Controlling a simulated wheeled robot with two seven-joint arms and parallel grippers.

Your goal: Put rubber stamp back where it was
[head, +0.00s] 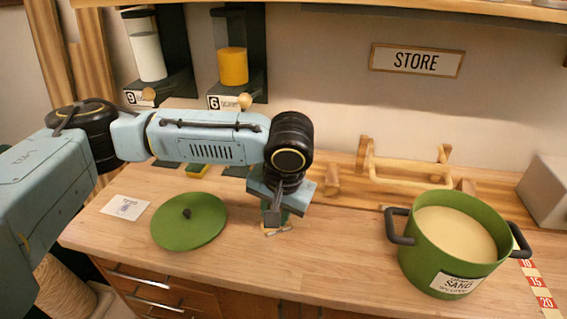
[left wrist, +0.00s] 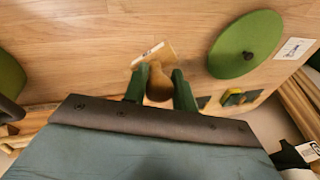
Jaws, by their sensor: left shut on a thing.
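My left gripper (head: 273,216) points down over the wooden table, right of the green lid. In the left wrist view its two dark green fingers (left wrist: 160,88) are shut on the wooden rubber stamp (left wrist: 157,63), around its rounded handle. The stamp's wider base with a pale label strip points away from the gripper. In the head view the gripper mostly hides the stamp, and I cannot tell whether its base touches the table. A white card with a small purple picture (head: 125,207) lies left of the lid; it also shows in the left wrist view (left wrist: 295,48). My right gripper is out of view.
The green lid (head: 188,222) lies flat between card and gripper. A green pot of sand (head: 452,275) stands at right, before a wooden rack (head: 405,180). Pigment dispensers (head: 233,66) stand at the back left. The table's front middle (head: 320,265) is clear.

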